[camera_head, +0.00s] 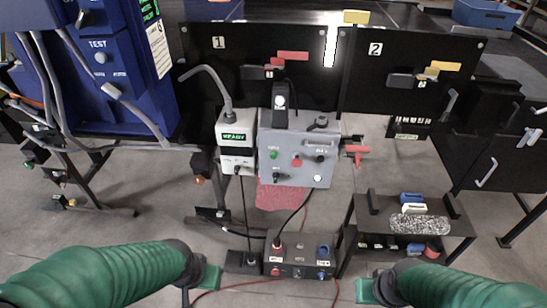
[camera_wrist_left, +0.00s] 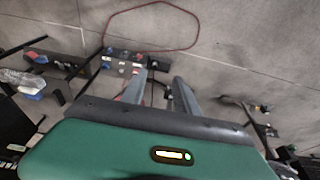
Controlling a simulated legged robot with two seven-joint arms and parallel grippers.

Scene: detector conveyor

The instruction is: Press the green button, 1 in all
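A grey control box (camera_head: 312,140) stands upright in the middle of the head view. On its front are a small green button (camera_head: 274,155), a red button (camera_head: 296,162) and dark knobs. My left gripper (camera_head: 208,277) is low and left of the box, well apart from it; its fingers are hard to make out there. In the left wrist view my left gripper (camera_wrist_left: 160,88) shows two grey fingers apart with nothing clearly between them. My right gripper (camera_head: 367,290) is low and right of the box; its fingers cannot be made out.
A white unit with a green display (camera_head: 234,138) adjoins the box on its left. A dark floor box (camera_head: 299,268) with cables lies below. A black cart (camera_head: 456,227) is at right, a blue TEST machine (camera_head: 128,75) at left. Black numbered panels (camera_head: 215,65) stand behind.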

